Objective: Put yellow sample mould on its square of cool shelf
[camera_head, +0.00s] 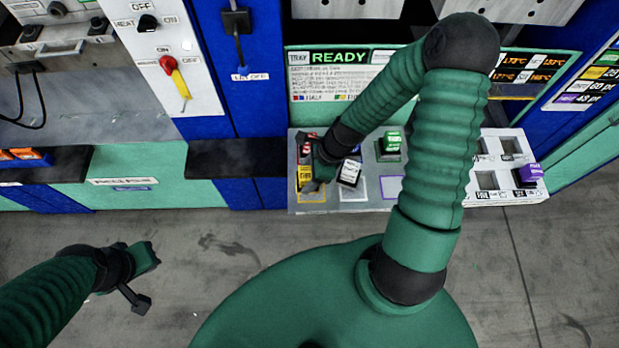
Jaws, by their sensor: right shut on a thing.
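The yellow sample mould (304,175) is at the left end of the grey shelf (325,207), partly hidden by my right gripper (313,178). My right gripper reaches down from above and is shut on the mould. A yellow outlined square (312,197) shows just in front of the mould, at the shelf's front left; I cannot tell whether the mould touches the shelf. My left gripper (146,279) is open and empty, low at the left over the floor, away from the shelf.
A green mould (391,142) stands behind, and a red one (308,142) at the back left. A purple mould (528,174) sits on a white rack (497,196) at the right. My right arm hides part of the shelf.

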